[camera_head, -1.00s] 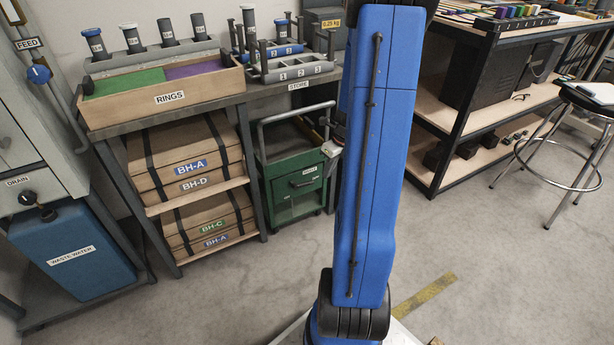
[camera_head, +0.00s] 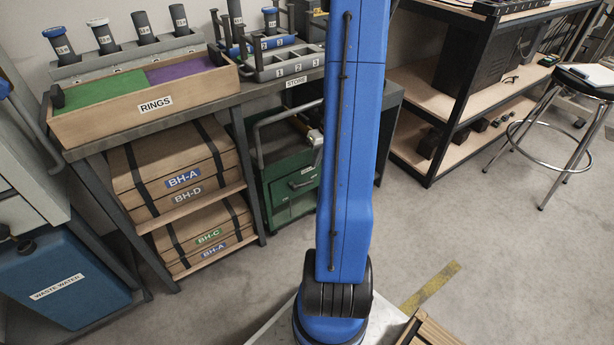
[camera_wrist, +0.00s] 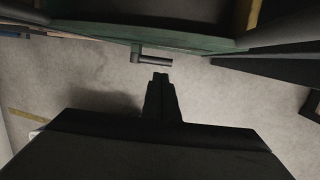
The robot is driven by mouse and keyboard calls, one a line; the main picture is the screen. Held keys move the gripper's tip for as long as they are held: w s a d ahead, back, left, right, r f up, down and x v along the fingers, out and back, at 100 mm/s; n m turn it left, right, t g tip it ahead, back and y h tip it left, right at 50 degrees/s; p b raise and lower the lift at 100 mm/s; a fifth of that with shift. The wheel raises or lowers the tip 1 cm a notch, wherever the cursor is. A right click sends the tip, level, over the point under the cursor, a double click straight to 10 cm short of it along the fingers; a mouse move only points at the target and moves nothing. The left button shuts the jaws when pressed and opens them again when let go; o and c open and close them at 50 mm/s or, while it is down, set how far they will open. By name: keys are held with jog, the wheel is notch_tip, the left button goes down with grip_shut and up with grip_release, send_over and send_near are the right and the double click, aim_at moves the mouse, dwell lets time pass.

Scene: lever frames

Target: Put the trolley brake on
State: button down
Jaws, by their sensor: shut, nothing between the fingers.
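The green trolley (camera_head: 293,188) stands under the bench in the head view, with a drawer front and a grey push handle; my blue arm hides its right part. In the wrist view its dark green body (camera_wrist: 190,38) spans the top. A short dark grey lever (camera_wrist: 153,61) sticks out to the right from a small bracket at its lower edge; it looks like the brake lever. My gripper (camera_wrist: 160,76) is shut and empty, its tips just below the lever in the picture, with a small gap seeming to remain. The head view does not clearly show the gripper.
A shelf unit (camera_head: 243,185) with lidded boxes stands left of the trolley. The bench top (camera_head: 150,130) above carries a rings tray and a rack. A black shelf (camera_head: 437,160) and a stool (camera_head: 585,80) stand to the right. The floor (camera_head: 460,225) between is clear.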

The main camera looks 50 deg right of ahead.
aim_at(309, 183)
jog(key=shift+f, duration=0.1)
jog(key=x, duration=1)
dwell(0.6)
jog(key=shift+d+f+t+y, duration=0.2)
jog(key=shift+f+y, duration=0.25)
jog(key=shift+y, duration=0.25)
jog(key=shift+d+f+t+y, duration=0.2)
jog(key=shift+f+y, duration=0.2)
jog(key=shift+y, duration=0.3)
jog(key=shift+a+f, duration=0.1)
jog(key=shift+f, duration=1.3)
